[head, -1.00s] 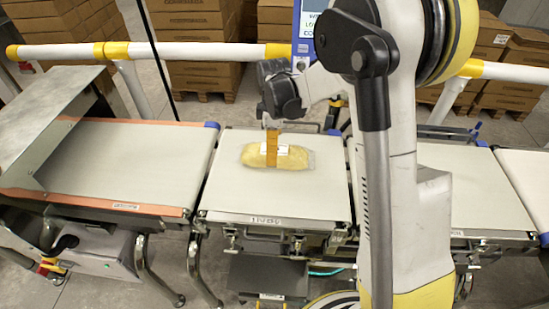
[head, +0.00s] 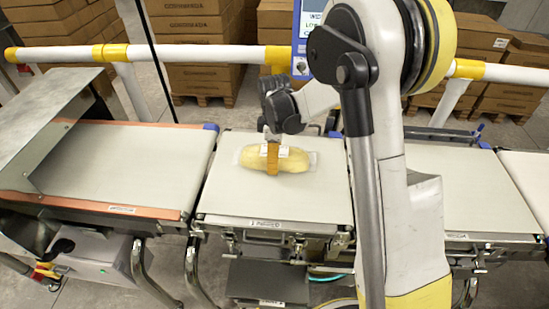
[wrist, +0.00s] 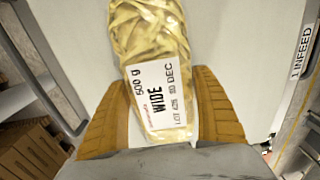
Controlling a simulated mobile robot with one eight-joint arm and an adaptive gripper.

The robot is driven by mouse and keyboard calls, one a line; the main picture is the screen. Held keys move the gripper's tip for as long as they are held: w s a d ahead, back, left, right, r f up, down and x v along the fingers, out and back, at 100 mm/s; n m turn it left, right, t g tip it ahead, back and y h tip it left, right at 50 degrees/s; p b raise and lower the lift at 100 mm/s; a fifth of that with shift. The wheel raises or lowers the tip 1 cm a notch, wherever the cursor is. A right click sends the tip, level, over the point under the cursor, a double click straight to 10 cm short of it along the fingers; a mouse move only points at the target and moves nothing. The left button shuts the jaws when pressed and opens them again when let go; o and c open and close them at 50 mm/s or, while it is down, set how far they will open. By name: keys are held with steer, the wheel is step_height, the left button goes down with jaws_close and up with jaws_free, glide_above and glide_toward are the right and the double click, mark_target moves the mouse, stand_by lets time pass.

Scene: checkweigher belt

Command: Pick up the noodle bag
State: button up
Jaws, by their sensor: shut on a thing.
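The noodle bag (head: 296,160) is a clear bag of pale yellow noodles with a white label. It lies lengthwise across the middle section of the belt in the head view. In the wrist view the bag (wrist: 148,45) shows its label reading "WIDE" and "500 g". My gripper (head: 272,160) has orange-tan fingers and reaches down onto the bag. In the wrist view one finger of my gripper (wrist: 163,115) is on each side of the bag's labelled part, shut on it. The bag appears at belt level; I cannot tell whether it is clear of the surface.
The middle belt section (head: 310,205) is otherwise bare. A left belt (head: 110,160) with a metal hood (head: 50,120) and a right belt (head: 465,195) flank it. A white and yellow rail (head: 190,52) runs behind, with stacked cartons (head: 195,40) beyond.

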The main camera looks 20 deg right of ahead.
step_height(320, 180, up, 5)
steer(key=shift+d+f+p, duration=0.1)
steer(key=shift+d+p, duration=0.05)
steer(key=shift+p, duration=1)
steer(key=w+d+r+p, duration=0.3)
steer(key=d+r, duration=0.3)
steer(key=d, duration=0.5)
